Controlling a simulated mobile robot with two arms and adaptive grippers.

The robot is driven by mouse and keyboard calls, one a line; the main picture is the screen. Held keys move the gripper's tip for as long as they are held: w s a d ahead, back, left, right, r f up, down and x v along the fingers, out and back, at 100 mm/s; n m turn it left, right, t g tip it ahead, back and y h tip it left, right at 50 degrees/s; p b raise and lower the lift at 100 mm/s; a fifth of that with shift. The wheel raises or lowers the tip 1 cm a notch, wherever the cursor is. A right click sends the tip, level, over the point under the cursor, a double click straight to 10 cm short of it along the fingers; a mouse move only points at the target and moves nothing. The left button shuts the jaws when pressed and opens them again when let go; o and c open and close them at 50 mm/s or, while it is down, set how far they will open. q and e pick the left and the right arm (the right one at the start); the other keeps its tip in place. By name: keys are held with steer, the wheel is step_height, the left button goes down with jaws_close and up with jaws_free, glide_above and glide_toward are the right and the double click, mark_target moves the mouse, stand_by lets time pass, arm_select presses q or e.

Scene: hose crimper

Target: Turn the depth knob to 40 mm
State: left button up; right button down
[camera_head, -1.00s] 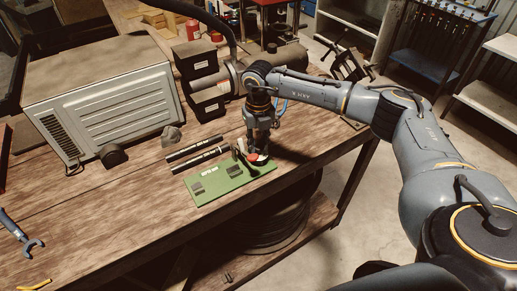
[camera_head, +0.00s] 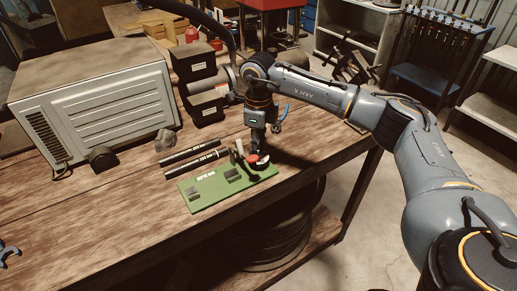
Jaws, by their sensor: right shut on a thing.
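The green plate (camera_head: 207,190) lies near the table's front edge, with white lettering and small dark blocks on it. My right gripper (camera_head: 256,154) points straight down over this end and is shut on the red knob. Its fingers partly cover the knob. The dial marks are too small to read.
Two dark hose pieces (camera_head: 193,156) lie behind the plate. A large grey-white ribbed machine (camera_head: 98,95) stands at the back left.

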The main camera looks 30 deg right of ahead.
steer(key=shift+r+n, duration=0.1)
steer(key=shift+n, duration=0.5)
steer(key=c, duration=1.1)
jaws_free()
step_height(320, 180, up, 12)
